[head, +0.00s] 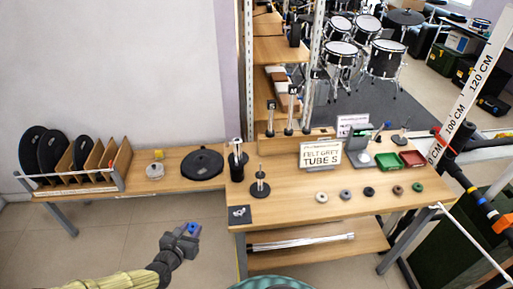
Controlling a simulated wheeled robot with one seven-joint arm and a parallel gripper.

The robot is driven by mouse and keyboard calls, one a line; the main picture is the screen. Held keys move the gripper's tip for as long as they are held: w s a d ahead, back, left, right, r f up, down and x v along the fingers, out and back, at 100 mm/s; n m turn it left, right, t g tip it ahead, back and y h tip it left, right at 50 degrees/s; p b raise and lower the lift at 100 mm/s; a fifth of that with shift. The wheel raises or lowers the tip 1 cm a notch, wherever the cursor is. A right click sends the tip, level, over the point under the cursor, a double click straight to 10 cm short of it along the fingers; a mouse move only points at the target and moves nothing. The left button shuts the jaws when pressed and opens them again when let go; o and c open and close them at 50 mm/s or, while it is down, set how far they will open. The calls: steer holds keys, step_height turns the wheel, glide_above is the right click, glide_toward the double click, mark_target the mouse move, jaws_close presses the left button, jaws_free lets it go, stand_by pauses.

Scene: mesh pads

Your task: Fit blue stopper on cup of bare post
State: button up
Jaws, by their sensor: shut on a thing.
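My gripper (185,239) is at the lower left of the head view, in front of the benches and over the floor. It is shut on a small blue thing (194,228), which looks like the blue stopper; the fingers hide part of it. A short post on a round black base (260,188) stands near the table's left front. A taller silver post (237,150) with dark parts stands behind it to the left. Several more posts (290,110) stand on a raised wooden ledge behind. I cannot tell which post is bare, and the cups are too small to make out.
Several small rings (369,191) lie in a row on the wooden table (300,212). Behind them are a felt tubes sign (320,155), a green tray (387,161) and a red tray (412,158). A black disc (202,164) lies on the left bench. A dark square card (239,213) lies at the table's left corner.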

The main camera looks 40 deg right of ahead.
steer(key=shift+d, duration=0.1)
steer(key=d+r+m+g+h+p, duration=0.1)
steer(key=d+r+m+g+p, duration=0.2)
steer(key=d+r, duration=0.7)
steer(key=d+r+m+g+h+p, duration=0.1)
steer(key=d+r+m+g+p, duration=0.2)
steer(key=d+r, duration=0.7)
steer(key=d, duration=0.7)
steer(key=shift+s+d+r+g+h, duration=0.2)
steer(key=shift+s+r+g+h, duration=0.05)
steer(key=shift+g+h, duration=0.15)
steer(key=shift+f, duration=0.1)
steer(key=shift+f+b, duration=3.8)
steer(key=shift+b, duration=0.1)
